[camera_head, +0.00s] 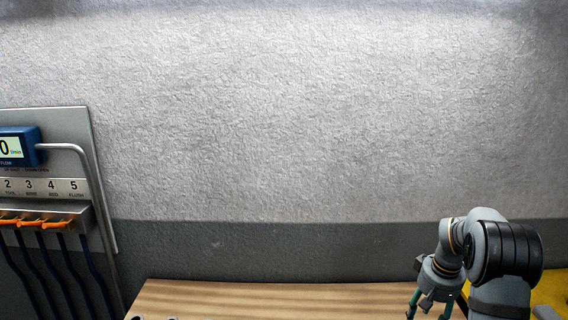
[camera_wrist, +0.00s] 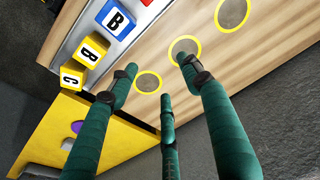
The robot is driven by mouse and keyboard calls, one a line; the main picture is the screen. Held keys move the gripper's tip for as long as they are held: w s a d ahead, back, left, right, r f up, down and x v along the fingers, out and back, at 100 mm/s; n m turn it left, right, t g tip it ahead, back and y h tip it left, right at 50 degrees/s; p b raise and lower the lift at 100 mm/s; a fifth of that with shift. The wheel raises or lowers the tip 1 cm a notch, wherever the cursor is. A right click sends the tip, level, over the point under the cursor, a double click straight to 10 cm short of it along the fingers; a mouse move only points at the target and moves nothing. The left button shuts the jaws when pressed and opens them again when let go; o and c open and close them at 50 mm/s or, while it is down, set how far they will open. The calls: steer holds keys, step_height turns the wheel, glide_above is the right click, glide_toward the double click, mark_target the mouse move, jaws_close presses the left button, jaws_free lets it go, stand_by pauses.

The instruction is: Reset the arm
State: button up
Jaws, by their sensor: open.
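My gripper (camera_head: 428,300) hangs from my grey arm at the lower right of the head view, over the right end of the wooden table (camera_head: 290,300). Its fingertips are partly cut off by the lower edge there. In the wrist view, the gripper's green fingers (camera_wrist: 160,80) are spread apart with nothing between them. The wooden tabletop (camera_wrist: 215,60) shows behind the fingers, apart from them.
Lettered blocks stand by a grey strip in the wrist view: blue B (camera_wrist: 117,17), yellow B (camera_wrist: 90,50), yellow C (camera_wrist: 72,76). Grey discs ringed in yellow (camera_wrist: 185,48) mark the table. A yellow surface (camera_wrist: 125,140) adjoins it. A wall panel (camera_head: 85,140) with hoses stands left.

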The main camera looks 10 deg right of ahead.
steer(key=w+a+f+p, duration=0.1)
steer(key=w+a+f, duration=0.2)
steer(key=w+a, duration=0.1)
steer(key=shift+a+f, duration=0.2)
steer(key=shift+a, duration=0.3)
steer(key=shift+p, duration=0.3)
